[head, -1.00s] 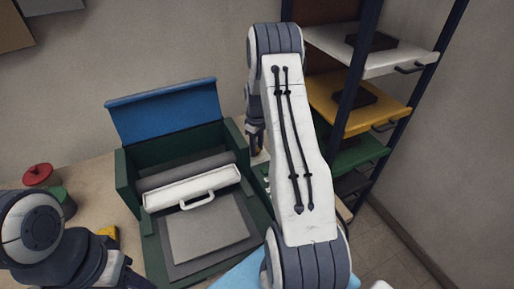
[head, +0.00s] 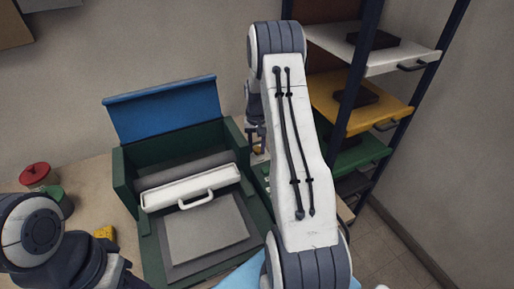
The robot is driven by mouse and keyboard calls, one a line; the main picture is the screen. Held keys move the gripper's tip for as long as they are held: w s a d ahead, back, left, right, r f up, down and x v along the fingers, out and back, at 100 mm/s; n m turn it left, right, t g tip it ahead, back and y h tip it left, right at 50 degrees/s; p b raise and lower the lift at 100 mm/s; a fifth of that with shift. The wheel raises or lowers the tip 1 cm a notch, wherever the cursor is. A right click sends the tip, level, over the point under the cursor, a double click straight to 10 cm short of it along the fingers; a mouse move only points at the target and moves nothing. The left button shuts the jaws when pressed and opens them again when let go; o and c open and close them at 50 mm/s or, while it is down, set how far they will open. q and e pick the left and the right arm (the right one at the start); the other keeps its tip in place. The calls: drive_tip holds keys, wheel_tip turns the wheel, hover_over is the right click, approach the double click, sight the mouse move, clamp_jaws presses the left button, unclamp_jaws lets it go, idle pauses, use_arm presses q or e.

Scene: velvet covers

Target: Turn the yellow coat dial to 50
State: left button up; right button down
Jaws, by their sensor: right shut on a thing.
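My right arm reaches over the right side of a green machine with a raised blue lid. My right gripper (head: 257,145) is at the machine's far right, pointing down and partly hidden behind my own arm. It is shut on a small yellowish part, which I take to be the yellow coat dial (head: 258,150). Most of the dial is hidden, and its marks and setting cannot be read. My left arm is at the lower left, beside the machine. Its gripper (head: 122,277) is small and dark, and its jaws cannot be made out.
The green machine (head: 127,187) has a white bar with a handle (head: 196,200) and a grey plate (head: 207,232). A shelf rack with coloured trays (head: 360,105) stands right.

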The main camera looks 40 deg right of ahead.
drive_tip(key=m, duration=0.4)
drive_tip(key=shift+w+r+m, duration=0.1)
drive_tip(key=shift+m, duration=0.2)
drive_tip(key=shift+d+m+b, duration=0.1)
drive_tip(key=shift+m+b, duration=0.3)
drive_tip(key=shift+m, duration=1.6)
drive_tip(key=c, duration=0.5)
unclamp_jaws()
drive_tip(key=shift+c, duration=0.2)
drive_tip(key=shift+o, duration=0.2)
